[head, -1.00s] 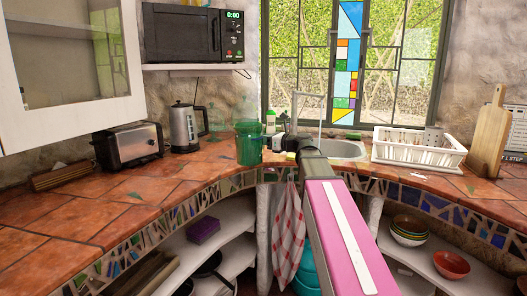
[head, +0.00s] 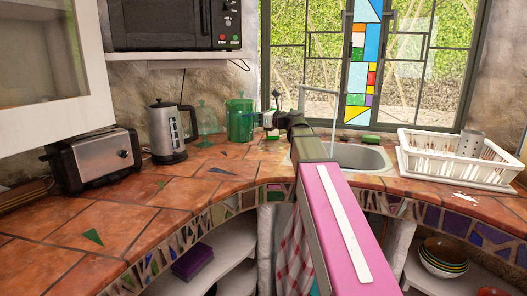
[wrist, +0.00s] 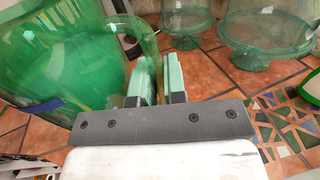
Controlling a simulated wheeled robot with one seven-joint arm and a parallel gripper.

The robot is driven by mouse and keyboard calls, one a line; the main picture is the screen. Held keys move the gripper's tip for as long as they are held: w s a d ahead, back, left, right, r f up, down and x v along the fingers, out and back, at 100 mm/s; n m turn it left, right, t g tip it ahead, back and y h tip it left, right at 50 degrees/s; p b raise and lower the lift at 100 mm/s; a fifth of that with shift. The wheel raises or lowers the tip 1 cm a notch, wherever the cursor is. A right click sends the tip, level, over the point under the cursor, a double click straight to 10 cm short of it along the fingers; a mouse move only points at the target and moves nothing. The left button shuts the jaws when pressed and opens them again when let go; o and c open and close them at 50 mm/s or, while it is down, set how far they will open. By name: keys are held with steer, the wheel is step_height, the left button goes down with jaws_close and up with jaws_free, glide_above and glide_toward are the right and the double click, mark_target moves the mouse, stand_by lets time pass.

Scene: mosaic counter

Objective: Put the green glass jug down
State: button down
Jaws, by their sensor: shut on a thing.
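The green glass jug (head: 240,122) is upright over the back of the tiled counter, left of the sink. My gripper (head: 270,120) is at the jug's right side. In the wrist view the jug (wrist: 50,55) fills the left, and my gripper's pale green fingers (wrist: 158,82) are shut on its handle. The jug's base is out of the wrist view, and I cannot tell whether it touches the counter.
A clear glass dome (head: 207,118) stands just left of the jug, with a kettle (head: 168,132) and toaster (head: 95,160) farther left. The sink (head: 350,157) and a white dish rack (head: 455,158) lie to the right. The front left counter (head: 130,215) is mostly clear.

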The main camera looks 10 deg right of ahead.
steer(key=shift+w+d+f, duration=0.75)
steer(key=shift+d+f, duration=1.05)
steer(key=shift+w+d+f, duration=0.8)
steer(key=shift+d+f, duration=0.95)
steer(key=shift+f, duration=0.05)
steer(key=shift+w+d+f, duration=0.75)
steer(key=shift+d+f, duration=1.05)
steer(key=c, duration=1.2)
jaws_free()
steer(key=shift+f, duration=0.15)
steer(key=v, duration=1.2)
